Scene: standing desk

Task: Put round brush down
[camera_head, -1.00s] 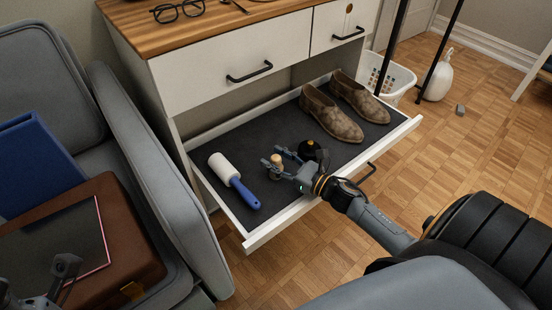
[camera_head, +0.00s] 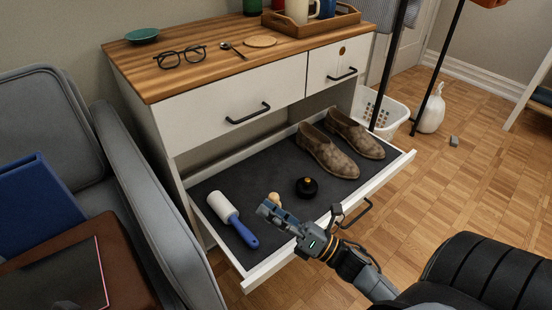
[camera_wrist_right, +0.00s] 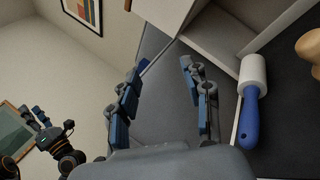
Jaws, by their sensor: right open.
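The round brush (camera_head: 274,198), a small pale wooden knob, is in the open drawer (camera_head: 225,180), between the lint roller and a black round tin. My right gripper's finger hides its lower part. It also shows at the right edge of the right wrist view (camera_wrist_right: 309,46), outside the fingers. My right gripper (camera_head: 300,212) is open and empty above the drawer's front part; its spread fingers show in the wrist view (camera_wrist_right: 160,75). My left gripper (camera_wrist_right: 52,138) shows at the left of the wrist view; its jaw state is unclear.
The blue-handled lint roller (camera_head: 233,219) lies left of the brush. The black tin (camera_head: 307,187) and brown shoes (camera_head: 329,153) are to the right. The drawer's front wall (camera_head: 330,225) is under my right arm. A grey armchair (camera_head: 150,200) stands left.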

